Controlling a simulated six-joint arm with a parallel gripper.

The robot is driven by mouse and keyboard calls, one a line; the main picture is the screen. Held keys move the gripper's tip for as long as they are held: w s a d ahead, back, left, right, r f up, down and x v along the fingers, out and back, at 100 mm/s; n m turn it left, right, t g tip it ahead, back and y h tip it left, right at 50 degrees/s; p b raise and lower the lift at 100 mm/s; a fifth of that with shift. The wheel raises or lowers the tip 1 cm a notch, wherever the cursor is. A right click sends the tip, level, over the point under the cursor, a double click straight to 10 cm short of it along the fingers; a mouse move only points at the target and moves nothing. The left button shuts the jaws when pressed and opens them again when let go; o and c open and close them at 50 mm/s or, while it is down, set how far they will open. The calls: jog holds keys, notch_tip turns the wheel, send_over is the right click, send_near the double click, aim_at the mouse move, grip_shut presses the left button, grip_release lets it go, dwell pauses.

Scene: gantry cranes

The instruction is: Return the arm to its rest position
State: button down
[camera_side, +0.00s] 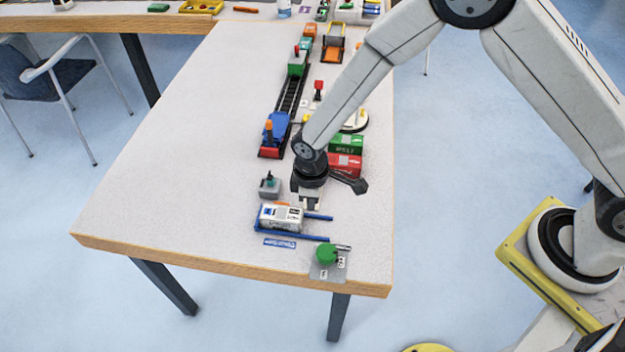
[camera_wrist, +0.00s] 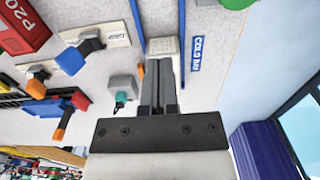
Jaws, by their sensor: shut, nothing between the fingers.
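My gripper (camera_side: 308,203) hangs from my arm over the front part of the table (camera_side: 180,190), pointing down. In the wrist view its two dark fingers (camera_wrist: 161,60) lie together with nothing between them. Just below and left of it in the side view, a white box (camera_side: 282,217) stands in a blue frame (camera_side: 322,238). In the wrist view the box (camera_wrist: 163,45) is partly hidden by the fingertips. I cannot tell whether the fingertips touch it.
A grey block with a teal knob (camera_side: 269,186) stands close by. Green (camera_side: 346,143) and red (camera_side: 345,163) containers stand behind the gripper. A toy train (camera_side: 275,133) is on a track to the left. A green knob (camera_side: 326,253) sits near the front edge. The table's left side is clear.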

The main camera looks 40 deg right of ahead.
jog(key=shift+r, duration=0.2)
jog(key=s+d+r+m+t, duration=0.1)
jog(key=s+d+r+m, duration=0.3)
jog(key=d+r, duration=0.4)
jog(key=s+d+r+m+t, duration=0.1)
jog(key=s+d+r+m, duration=0.4)
jog(key=d, duration=0.6)
notch_tip(320, 180, up, 3)
jog(key=shift+s+d+r+t, duration=0.1)
jog(key=shift+s+d+t, duration=0.15)
jog(key=shift+s, duration=1)
